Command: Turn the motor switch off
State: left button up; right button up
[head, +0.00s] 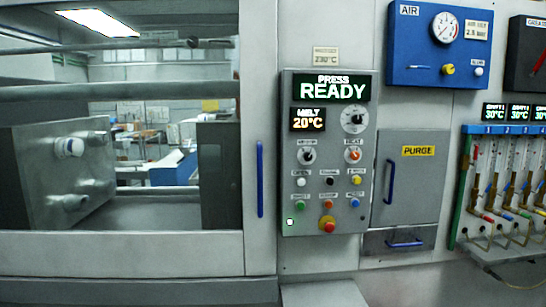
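The grey control panel (290,255) stands in the middle of the head view. Two rotary switches sit side by side on it. The left one (307,156) is a dark knob on a pale disc under a small label that seems to read MOTOR; which way it points is too small to tell surely. The right one (352,155) has an orange-red knob under a label that seems to read HEAT. The display (331,88) reads PRESS READY and the smaller one (309,120) reads MELT 20°C. Neither of my grippers shows.
A windowed door with a blue handle (260,180) is at left. The PURGE door (408,180), blue AIR panel (400,45) and coloured hoses (500,215) are at right.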

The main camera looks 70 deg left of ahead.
aim_at(307, 156)
jog(key=u, duration=1.95)
